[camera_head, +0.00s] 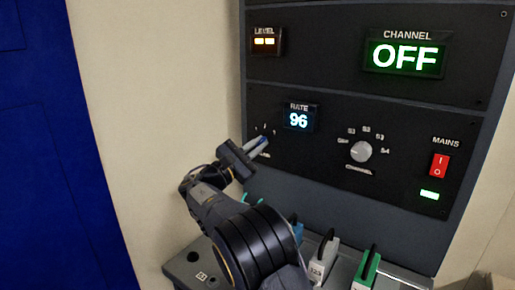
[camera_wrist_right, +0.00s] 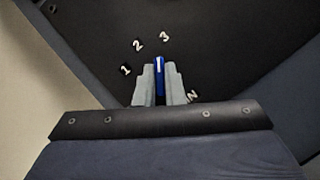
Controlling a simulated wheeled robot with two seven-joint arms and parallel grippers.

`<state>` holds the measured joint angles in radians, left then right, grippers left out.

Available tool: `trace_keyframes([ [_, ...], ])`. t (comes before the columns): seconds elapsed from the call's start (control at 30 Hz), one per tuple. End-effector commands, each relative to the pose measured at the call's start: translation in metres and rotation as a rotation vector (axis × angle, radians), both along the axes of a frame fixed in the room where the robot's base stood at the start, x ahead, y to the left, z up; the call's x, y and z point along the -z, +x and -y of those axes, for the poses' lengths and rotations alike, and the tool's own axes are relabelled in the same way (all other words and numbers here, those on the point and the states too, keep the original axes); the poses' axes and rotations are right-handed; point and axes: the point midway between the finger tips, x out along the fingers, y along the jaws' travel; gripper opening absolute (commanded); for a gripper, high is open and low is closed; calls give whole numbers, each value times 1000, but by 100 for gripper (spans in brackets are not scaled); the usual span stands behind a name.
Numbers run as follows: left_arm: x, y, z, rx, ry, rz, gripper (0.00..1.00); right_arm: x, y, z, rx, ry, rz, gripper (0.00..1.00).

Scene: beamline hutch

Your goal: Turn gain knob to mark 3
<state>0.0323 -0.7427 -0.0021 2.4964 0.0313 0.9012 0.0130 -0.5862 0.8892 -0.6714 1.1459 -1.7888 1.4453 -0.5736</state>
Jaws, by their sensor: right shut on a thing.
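The gain knob (camera_wrist_right: 159,72) is blue with a white pointer line. In the right wrist view it stands between my right gripper's two grey fingers (camera_wrist_right: 159,90), which are shut on it. Its line points up the picture, close to the mark 3 (camera_wrist_right: 164,37). The marks 2 (camera_wrist_right: 138,45) and 1 (camera_wrist_right: 125,70) lie to the left. In the head view my right gripper (camera_head: 258,144) reaches the lower left of the panel and hides most of the knob and its label. My left gripper is out of view.
The black panel (camera_head: 320,165) also carries a RATE display (camera_head: 299,118) reading 96, a grey CHANNEL knob (camera_head: 361,151) and a red MAINS switch (camera_head: 439,165). A CHANNEL display (camera_head: 405,56) reads OFF. Several handled items, one green (camera_head: 367,268), stand below the panel.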

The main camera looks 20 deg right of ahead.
Motion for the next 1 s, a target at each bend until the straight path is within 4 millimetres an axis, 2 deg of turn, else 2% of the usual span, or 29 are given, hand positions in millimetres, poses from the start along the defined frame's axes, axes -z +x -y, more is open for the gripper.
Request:
trace_keyframes([
  [0.4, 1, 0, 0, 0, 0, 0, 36, 0, 1, -1, 0, 93, 155, 0],
  [0.93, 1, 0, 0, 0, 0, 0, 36, 0, 1, -1, 0, 106, 172, 0],
  [0.97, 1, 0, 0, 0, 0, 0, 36, 0, 1, -1, 0, 106, 172, 10],
  [1.0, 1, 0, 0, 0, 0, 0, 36, 0, 1, 0, 0, 106, 172, 16],
])
